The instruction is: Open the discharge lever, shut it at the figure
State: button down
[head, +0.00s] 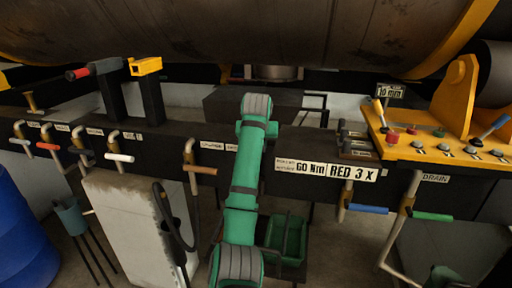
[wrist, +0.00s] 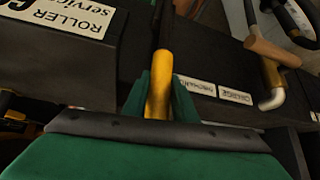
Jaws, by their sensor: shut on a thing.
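In the wrist view my gripper (wrist: 160,80) is shut on a yellow handle (wrist: 158,98) at the end of a dark shaft. Its green fingers stand on both sides of the handle. The head view does not show the gripper or this handle; my green arm covers that spot. Two small white labels (wrist: 195,86) lie right of the handle in the wrist view; I cannot read them surely as the discharge lever's. In the head view small labels (head: 211,146) sit on the beam left of my arm.
A dark beam (head: 150,140) carries several valves with coloured handles. A tan handle (wrist: 272,52) is close on the right in the wrist view.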

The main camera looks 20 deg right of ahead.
jog(key=c, duration=1.5)
grip_release()
jog(key=shift+w+d, duration=0.1)
jog(key=shift+d, duration=0.1)
jog(key=shift+o, duration=0.2)
jog(key=shift+a, duration=0.1)
jog(key=v, duration=1)
jog(key=shift+s+r, duration=0.25)
jog(key=shift+r, duration=0.05)
